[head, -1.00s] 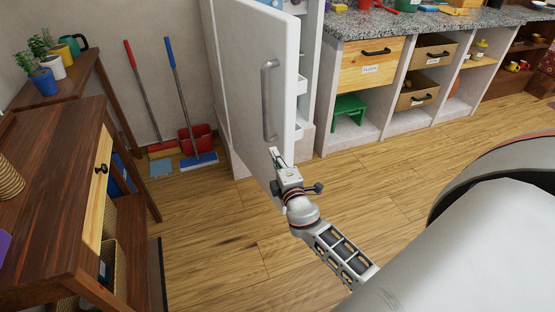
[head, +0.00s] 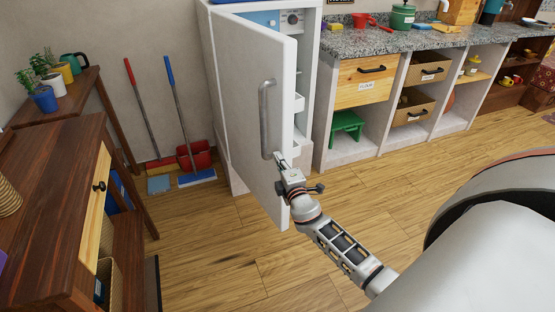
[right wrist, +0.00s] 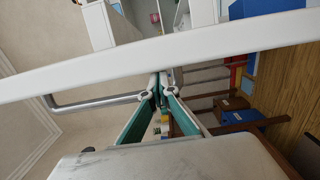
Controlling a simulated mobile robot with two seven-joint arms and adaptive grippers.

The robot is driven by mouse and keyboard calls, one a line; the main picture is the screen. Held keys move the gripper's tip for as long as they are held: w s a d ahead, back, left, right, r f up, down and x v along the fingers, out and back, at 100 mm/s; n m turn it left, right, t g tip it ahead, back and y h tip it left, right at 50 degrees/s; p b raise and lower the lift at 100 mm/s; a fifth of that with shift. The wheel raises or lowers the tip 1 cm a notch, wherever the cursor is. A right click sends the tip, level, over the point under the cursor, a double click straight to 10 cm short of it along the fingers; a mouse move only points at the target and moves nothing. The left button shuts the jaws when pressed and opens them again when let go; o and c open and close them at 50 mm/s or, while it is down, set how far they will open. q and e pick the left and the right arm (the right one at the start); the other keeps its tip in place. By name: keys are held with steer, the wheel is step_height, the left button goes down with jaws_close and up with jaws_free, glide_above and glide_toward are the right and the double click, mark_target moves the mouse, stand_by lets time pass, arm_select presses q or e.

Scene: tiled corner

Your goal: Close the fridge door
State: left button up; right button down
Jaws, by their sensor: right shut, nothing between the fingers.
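The white fridge door (head: 252,100) stands open in the head view, swung out from the fridge body (head: 306,75). Its grey bar handle (head: 265,120) is on the face turned towards the left. My right gripper (head: 280,160) is shut and empty. Its tips appear beside the lower end of the handle, near the door's free edge; I cannot tell whether they touch. In the right wrist view the shut fingers (right wrist: 160,92) lie just below the door's white edge (right wrist: 160,58), with the handle (right wrist: 100,103) to their left. My left gripper is not in view.
A wooden desk (head: 50,190) stands at left. A granite counter (head: 380,40) with open shelves stands right of the fridge. Wooden floor (head: 230,260) is clear around the door.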

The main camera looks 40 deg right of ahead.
arm_select(q)
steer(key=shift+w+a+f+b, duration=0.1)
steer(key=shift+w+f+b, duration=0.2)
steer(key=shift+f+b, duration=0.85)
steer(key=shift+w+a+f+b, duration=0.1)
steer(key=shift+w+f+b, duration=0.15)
steer(key=shift+b, duration=1.7)
arm_select(e)
steer(key=w+d, duration=0.2)
steer(key=d, duration=1.8)
steer(key=shift+w+d, duration=0.2)
steer(key=shift+d, duration=0.2)
